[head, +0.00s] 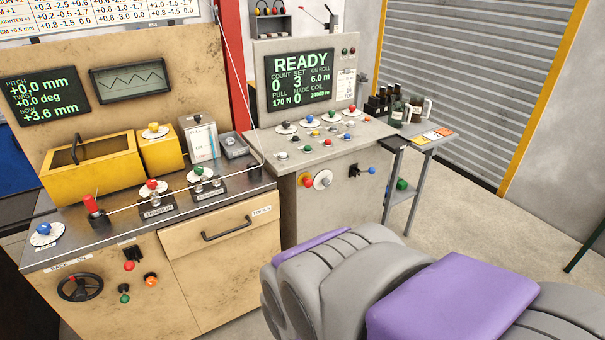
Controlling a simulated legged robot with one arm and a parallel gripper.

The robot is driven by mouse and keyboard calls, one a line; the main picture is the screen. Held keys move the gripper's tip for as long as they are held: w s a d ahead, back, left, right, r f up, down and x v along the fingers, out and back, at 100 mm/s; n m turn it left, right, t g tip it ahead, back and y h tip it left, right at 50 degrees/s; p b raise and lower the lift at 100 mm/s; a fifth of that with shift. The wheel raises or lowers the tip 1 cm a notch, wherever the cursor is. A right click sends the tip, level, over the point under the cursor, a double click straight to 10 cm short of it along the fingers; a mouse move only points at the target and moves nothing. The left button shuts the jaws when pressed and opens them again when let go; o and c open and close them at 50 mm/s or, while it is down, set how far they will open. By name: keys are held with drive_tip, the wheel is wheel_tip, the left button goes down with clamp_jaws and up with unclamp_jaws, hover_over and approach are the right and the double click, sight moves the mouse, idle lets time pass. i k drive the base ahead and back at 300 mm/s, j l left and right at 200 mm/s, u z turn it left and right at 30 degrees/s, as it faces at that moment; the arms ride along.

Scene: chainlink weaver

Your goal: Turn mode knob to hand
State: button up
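A grey console (276,207) stands in the middle, with a screen (300,78) reading READY. Its sloped top carries several coloured knobs on white dials, among them a black knob (285,125), a blue knob (310,119), a green knob (332,113) and a red knob (352,109). My gripper is not in view.
A tan bench (222,272) with a yellow box (92,165), dials and a handwheel (80,287) stands left. A small side table (424,142) with bottles stands right of the console. My own grey and purple body fills the lower right. Floor (480,220) beyond it is clear.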

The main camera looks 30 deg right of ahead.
sight(326, 183)
drive_tip(key=i+z, duration=0.25)
drive_tip(key=z, duration=0.15)
drive_tip(key=i+z, duration=0.2)
drive_tip(key=z, duration=0.2)
drive_tip(key=i+z, duration=0.25)
drive_tip(key=z, duration=0.15)
